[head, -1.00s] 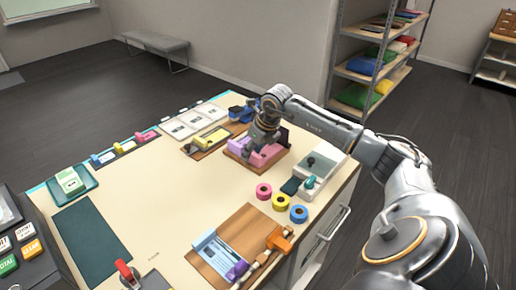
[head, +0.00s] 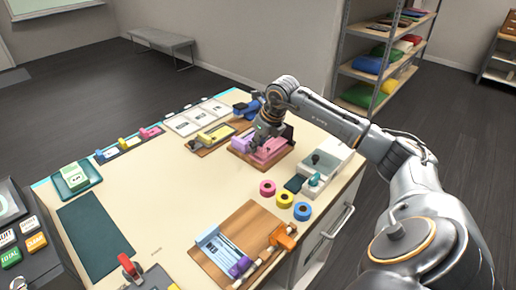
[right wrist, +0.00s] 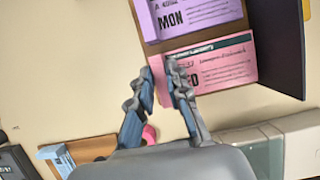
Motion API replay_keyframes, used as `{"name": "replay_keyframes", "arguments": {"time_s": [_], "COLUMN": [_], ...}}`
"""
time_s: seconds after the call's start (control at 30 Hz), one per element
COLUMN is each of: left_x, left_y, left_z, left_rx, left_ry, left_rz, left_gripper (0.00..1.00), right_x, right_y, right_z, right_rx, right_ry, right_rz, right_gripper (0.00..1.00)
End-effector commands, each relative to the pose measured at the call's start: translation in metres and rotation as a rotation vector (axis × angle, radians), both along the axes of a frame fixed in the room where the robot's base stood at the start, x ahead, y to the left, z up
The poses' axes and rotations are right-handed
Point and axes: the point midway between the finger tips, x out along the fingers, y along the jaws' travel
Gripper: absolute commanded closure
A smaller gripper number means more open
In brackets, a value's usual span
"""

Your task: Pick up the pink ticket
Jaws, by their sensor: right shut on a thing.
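The pink ticket (right wrist: 212,66) lies on a brown wooden board beside a purple ticket (right wrist: 194,14) marked MON. In the head view the pink ticket (head: 269,149) is partly hidden by my right gripper (head: 257,147). In the right wrist view the fingertips of my right gripper (right wrist: 161,76) are at the left short edge of the pink ticket, shut on that edge. The ticket still lies flat alongside the purple one. My left gripper is not in view.
A dark upright panel (right wrist: 278,45) stands at the end of the board. A yellow ticket holder (head: 212,135) stands to the left. Tape rolls, including a yellow one (head: 284,200), lie nearer the front. The middle of the counter (head: 170,185) is clear.

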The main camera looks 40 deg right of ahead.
Motion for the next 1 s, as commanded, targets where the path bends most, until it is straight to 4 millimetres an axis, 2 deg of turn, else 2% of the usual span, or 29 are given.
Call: {"name": "replay_keyframes", "arguments": {"time_s": [0.13,0.4,0.7,1.0], "left_x": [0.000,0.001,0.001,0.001], "left_y": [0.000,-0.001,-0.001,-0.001], "left_z": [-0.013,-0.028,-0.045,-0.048], "left_rx": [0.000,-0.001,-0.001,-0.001], "left_ry": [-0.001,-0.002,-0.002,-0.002], "left_rz": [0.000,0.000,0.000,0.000], "left_gripper": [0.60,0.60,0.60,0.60], "right_x": [-0.002,-0.041,-0.090,-0.110], "right_y": [0.002,0.032,0.070,0.085], "right_z": [0.021,0.078,0.104,0.116], "right_rx": [-0.002,-0.004,-0.003,0.000], "right_ry": [-0.006,-0.006,-0.004,-0.001], "right_rz": [0.002,0.003,0.002,0.000], "right_gripper": [0.96,0.96,0.96,0.96]}}
